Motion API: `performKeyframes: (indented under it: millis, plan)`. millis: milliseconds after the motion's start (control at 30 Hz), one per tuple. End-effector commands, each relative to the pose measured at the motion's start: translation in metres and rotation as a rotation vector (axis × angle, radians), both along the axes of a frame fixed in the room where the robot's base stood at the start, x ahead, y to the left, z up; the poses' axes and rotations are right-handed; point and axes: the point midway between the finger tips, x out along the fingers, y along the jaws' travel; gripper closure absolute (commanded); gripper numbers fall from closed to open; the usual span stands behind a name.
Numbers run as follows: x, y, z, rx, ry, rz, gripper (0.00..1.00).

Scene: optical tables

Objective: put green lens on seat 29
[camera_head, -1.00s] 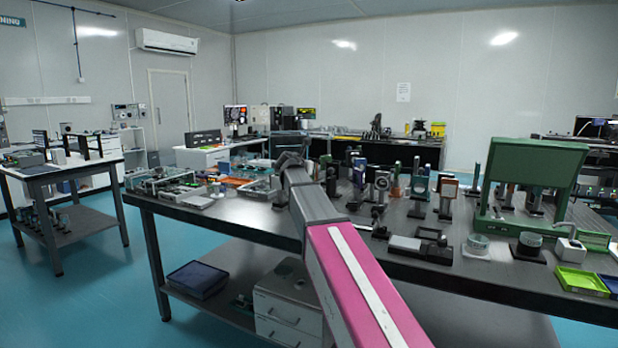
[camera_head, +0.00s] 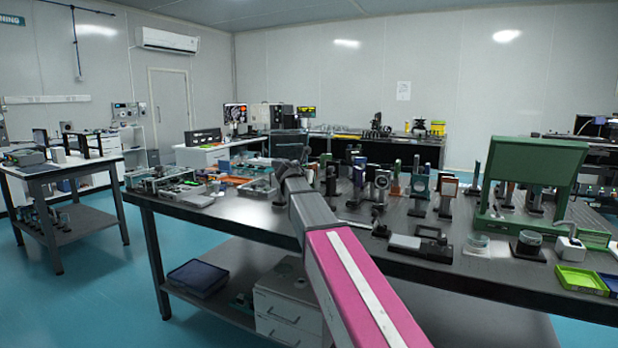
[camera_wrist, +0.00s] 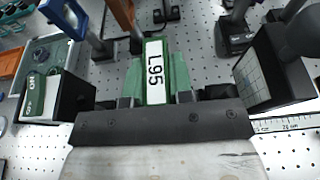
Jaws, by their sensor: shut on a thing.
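My gripper (camera_wrist: 156,100) is shut on a green lens (camera_wrist: 134,78), a green piece with a white label reading L95 in the wrist view. The lens stands out beyond the fingers, over the perforated table top. Its lower part is hidden behind the jaws. In the head view my gripper is over the far left-middle part of the main table, too small and covered by my arm to make out the lens. I cannot make out any seat marked 29 in either view.
In the wrist view, a dark block with a green-and-white label (camera_wrist: 50,92) is on the left and a dark box with a gridded face (camera_wrist: 268,68) is on the right. A ruler (camera_wrist: 285,123) lies at right. Posts stand beyond. The main table (camera_head: 225,212) holds many mounts.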

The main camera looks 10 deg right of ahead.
Motion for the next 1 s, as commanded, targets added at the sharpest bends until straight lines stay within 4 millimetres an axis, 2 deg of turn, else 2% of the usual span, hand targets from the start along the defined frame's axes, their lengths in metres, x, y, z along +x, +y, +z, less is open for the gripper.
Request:
performKeyframes:
  millis: [67,100,167,467,633,1000]
  plan:
    - [0.0,0.0,0.001,-0.001,-0.002,0.001,1.0]
    - [0.0,0.0,0.0,0.0,0.0,0.0,0.69]
    - [0.0,0.0,0.0,0.0,0.0,0.0,0.53]
    - [0.0,0.0,0.001,0.0,0.0,0.0,0.53]
    - [0.0,0.0,0.015,0.0,-0.003,-0.001,0.53]
    - [-0.061,0.042,0.034,0.001,-0.002,0.002,0.53]
